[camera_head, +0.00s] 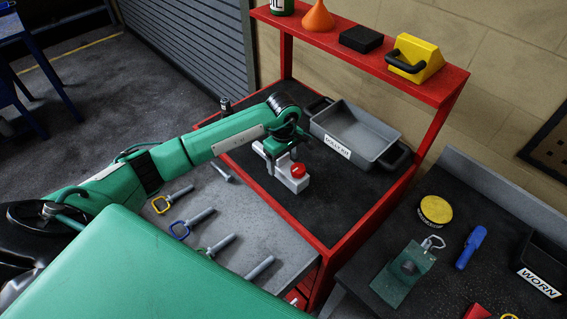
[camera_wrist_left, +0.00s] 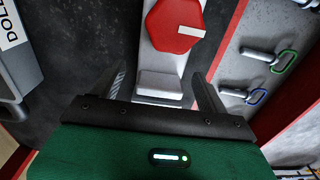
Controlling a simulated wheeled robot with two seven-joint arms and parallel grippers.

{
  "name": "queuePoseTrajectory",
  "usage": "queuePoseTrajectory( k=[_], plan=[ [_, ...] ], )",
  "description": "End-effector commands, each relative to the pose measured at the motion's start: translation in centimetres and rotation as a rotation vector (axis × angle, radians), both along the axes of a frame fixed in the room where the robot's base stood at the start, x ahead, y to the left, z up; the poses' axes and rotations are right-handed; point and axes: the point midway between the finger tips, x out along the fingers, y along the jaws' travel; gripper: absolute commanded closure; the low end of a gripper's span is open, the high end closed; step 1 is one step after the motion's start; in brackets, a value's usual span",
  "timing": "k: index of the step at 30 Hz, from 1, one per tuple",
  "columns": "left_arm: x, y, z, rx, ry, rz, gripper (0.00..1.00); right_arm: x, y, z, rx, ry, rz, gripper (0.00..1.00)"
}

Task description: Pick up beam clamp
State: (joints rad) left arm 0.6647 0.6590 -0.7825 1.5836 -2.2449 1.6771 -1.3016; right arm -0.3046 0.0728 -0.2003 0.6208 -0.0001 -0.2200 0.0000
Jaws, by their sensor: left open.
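The beam clamp (camera_head: 292,181) is a pale grey metal piece with a red knob, on the dark top of the red-framed bench. In the left wrist view, its pale body (camera_wrist_left: 160,84) and red six-sided knob (camera_wrist_left: 174,26) with a white mark show close up. My left gripper (camera_head: 282,152) is above it at its far end, partly hiding it in the head view. In the left wrist view, the open fingers (camera_wrist_left: 160,78) appear on either side of the clamp's body, with gaps on both sides. My right gripper is out of view.
A red shelf (camera_head: 330,45) rises over the bench's back. Several pins with coloured rings (camera_head: 190,224) lie on the grey surface at left. A dark worktable (camera_head: 385,235) stands at right.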

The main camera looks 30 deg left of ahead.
Motion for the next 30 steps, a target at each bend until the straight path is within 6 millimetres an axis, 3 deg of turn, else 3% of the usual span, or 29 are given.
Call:
queuePoseTrajectory(
  k=[11, 22, 30],
  plan=[
    [0.0, 0.0, -1.1, 0.000, -0.001, -0.001, 0.26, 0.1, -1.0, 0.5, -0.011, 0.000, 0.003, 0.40],
    [0.0, 0.0, -1.1, 0.000, -0.001, 0.000, 0.98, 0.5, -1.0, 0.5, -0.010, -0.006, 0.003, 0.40],
    [0.1, 0.0, -0.9, 0.000, -0.004, 0.000, 1.00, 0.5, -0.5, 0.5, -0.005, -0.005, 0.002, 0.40]
  ],
)
